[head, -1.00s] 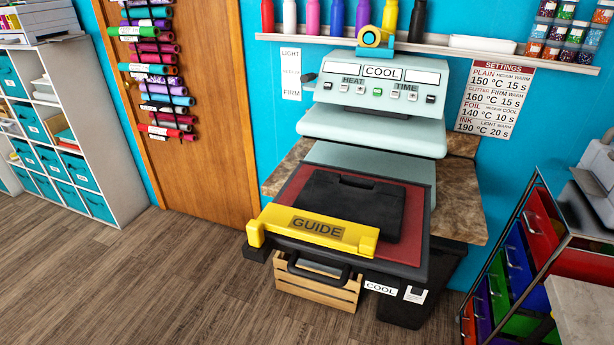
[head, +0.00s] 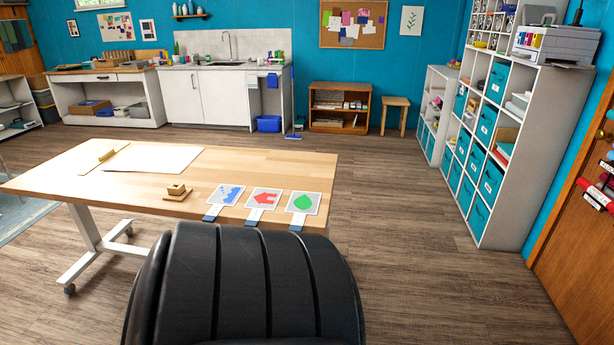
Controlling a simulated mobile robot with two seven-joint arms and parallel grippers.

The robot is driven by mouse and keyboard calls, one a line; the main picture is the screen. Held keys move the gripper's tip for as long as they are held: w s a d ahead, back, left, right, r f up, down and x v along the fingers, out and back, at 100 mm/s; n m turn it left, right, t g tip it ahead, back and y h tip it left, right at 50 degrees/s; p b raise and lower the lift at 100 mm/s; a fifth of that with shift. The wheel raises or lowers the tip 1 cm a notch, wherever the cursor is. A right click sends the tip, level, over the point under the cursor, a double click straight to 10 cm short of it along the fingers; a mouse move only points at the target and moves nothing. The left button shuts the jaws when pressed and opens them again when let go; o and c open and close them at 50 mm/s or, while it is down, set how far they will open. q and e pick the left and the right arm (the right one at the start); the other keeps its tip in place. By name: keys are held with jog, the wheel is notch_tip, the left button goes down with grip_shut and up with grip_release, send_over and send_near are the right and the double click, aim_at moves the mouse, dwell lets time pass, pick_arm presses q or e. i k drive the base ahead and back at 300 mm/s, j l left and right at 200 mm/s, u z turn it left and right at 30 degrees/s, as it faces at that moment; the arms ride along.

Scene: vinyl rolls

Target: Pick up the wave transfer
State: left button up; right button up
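The wave transfer (head: 224,195) is a white square with a blue wavy shape, lying flat on the near right part of the wooden table (head: 240,163). A blue-grey tab (head: 212,214) sticks out from its near edge. To its right lie a similar card with a red arrow-like or house-like shape (head: 263,199) and one with a green leaf shape (head: 303,203). Neither of my grippers is in view. A large black ribbed part, probably mine, fills the bottom middle, just below the cards.
A small wooden block (head: 176,191) sits left of the wave card. A white sheet (head: 155,158) lies further left on the table. A white shelf unit (head: 500,150) with teal bins stands at the right. The wood floor (head: 400,220) between table and shelf is clear.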

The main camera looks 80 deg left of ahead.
aim_at(224, 194)
jog(key=u, duration=3.1)
